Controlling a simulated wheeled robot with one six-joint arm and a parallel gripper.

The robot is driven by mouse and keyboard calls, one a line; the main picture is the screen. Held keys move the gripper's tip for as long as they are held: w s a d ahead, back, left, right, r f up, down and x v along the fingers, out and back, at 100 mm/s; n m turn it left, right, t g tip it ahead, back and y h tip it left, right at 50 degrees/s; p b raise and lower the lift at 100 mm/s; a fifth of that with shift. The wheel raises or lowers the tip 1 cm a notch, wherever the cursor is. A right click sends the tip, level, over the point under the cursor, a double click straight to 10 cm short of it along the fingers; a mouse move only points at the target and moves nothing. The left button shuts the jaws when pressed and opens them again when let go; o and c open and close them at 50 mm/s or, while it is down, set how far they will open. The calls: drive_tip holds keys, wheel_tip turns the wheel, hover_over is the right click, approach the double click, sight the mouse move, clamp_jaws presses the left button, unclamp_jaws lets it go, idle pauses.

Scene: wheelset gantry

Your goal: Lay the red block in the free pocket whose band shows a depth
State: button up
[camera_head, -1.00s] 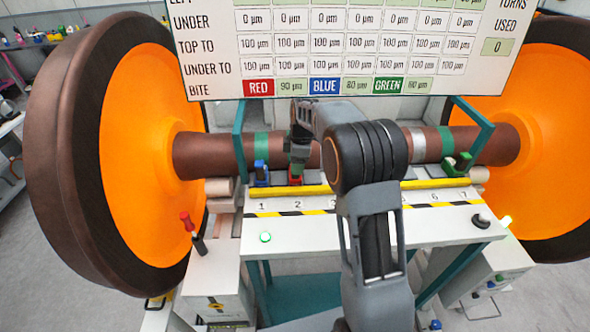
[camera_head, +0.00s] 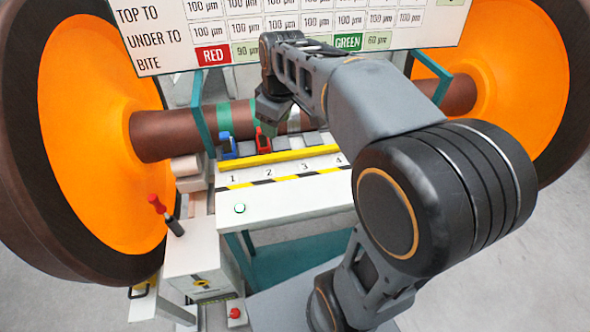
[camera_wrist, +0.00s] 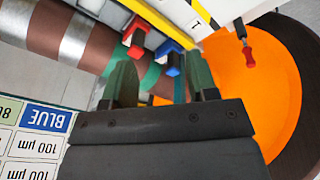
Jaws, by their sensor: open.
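The red block (camera_head: 263,141) stands behind the yellow rail, above number 2, next to the blue block (camera_head: 227,147) above number 1. In the wrist view the red block (camera_wrist: 134,36) and blue block (camera_wrist: 169,57) lie just beyond the fingertips. My gripper (camera_wrist: 160,78) is open and empty, its green fingers apart. In the head view its tip is partly hidden by my wrist. The brown shaft (camera_head: 165,136) has a green band (camera_head: 225,113) behind the blue block; in the wrist view a silver band (camera_wrist: 76,38) shows. Pockets past 4 are hidden by my arm.
The board (camera_head: 290,30) hangs above the shaft and is cut off at the top. Large orange wheels (camera_head: 95,130) flank the shaft. A red-knobbed lever (camera_head: 158,205) stands left of the white table (camera_head: 285,200). Empty slots show right of the red block.

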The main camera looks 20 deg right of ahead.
drive_tip(key=s+f+m+t, duration=0.1)
drive_tip(key=s+f+m, duration=0.1)
drive_tip(key=s+m, duration=0.2)
drive_tip(key=s+f+m+t, duration=0.1)
drive_tip(key=s+f+m, duration=0.2)
drive_tip(key=s, duration=0.6)
drive_tip(key=shift+s+a+m+h, duration=0.25)
drive_tip(key=shift+m+h, duration=0.05)
drive_tip(key=shift+m, duration=0.2)
drive_tip(key=shift+c, duration=0.3)
